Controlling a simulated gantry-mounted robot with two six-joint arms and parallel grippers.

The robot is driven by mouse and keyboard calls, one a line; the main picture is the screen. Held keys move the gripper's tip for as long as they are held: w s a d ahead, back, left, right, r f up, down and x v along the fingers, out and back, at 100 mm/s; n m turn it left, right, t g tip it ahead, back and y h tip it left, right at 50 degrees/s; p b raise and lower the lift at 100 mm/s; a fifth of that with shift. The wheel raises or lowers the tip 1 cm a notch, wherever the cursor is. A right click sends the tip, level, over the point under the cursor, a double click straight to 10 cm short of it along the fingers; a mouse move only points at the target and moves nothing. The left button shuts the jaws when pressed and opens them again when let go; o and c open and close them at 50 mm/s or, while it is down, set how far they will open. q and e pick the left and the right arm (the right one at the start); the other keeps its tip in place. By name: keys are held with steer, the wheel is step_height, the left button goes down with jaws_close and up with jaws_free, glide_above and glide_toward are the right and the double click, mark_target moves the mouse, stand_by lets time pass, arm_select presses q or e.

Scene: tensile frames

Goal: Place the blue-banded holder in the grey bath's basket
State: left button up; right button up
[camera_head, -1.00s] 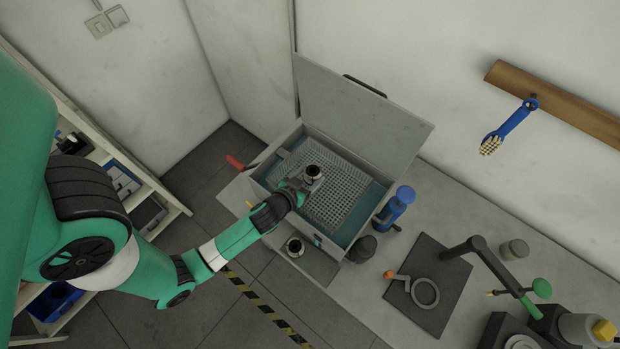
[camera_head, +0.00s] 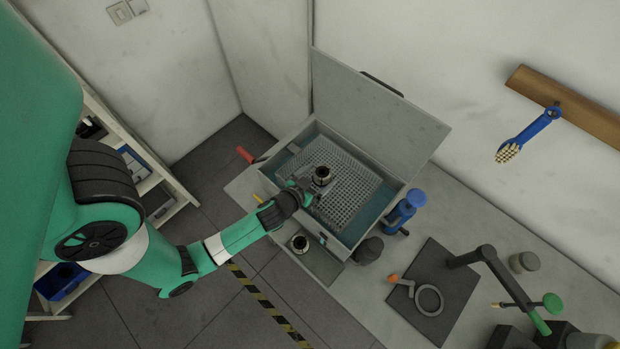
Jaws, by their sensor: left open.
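A dark-topped, pale metal holder (camera_head: 322,175) stands on the mesh basket (camera_head: 352,205) inside the open grey bath (camera_head: 376,171). Its band colour is too small to tell. My left gripper (camera_head: 306,187) is open, just to the lower left of this holder, over the basket's near left part. Its fingers look apart from the holder. A second similar holder (camera_head: 299,244) stands outside the bath on a plate at its front; its band colour is not clear either. My right gripper is not in view.
The bath's lid (camera_head: 375,105) is raised at the back. A blue bottle-like thing (camera_head: 404,211) and a dark round pot (camera_head: 368,250) stand right of the bath. A dark mat (camera_head: 445,270) carries a ring tool (camera_head: 428,299).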

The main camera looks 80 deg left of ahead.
arm_select(q)
steer(key=b+v, duration=0.1)
steer(key=v, duration=1)
steer(key=shift+s+d+b, duration=0.2)
steer(key=shift+s+b, duration=0.05)
steer(key=shift+b, duration=0.05)
steer(key=shift+r, duration=0.1)
steer(key=w+d+r+m+t+h, duration=0.1)
steer(key=w+d+r+t, duration=0.15)
steer(key=w+r, duration=0.65)
steer(key=w+d+r+t+h, duration=0.15)
steer(key=w+r+t, duration=0.35)
steer(key=r, duration=0.6)
steer(key=w+d+r+m+t, duration=0.1)
steer(key=w+d+r+t, duration=0.15)
steer(key=w+r, duration=0.75)
steer(key=s+d+r+m+t+h, duration=0.2)
steer(key=d+r, duration=0.1)
steer(key=r, duration=0.7)
steer(key=s+d+r+m+t+h, duration=0.2)
steer(key=s+d+r+t+h, duration=0.1)
steer(key=r, duration=0.7)
steer(key=s+d+r+m+t+h, duration=0.2)
steer(key=d+r, duration=0.1)
steer(key=r, duration=0.8)
steer(key=shift+s+m+t+h, duration=0.2)
steer(key=shift+m+t+h, duration=0.1)
steer(key=shift+m+h, duration=0.1)
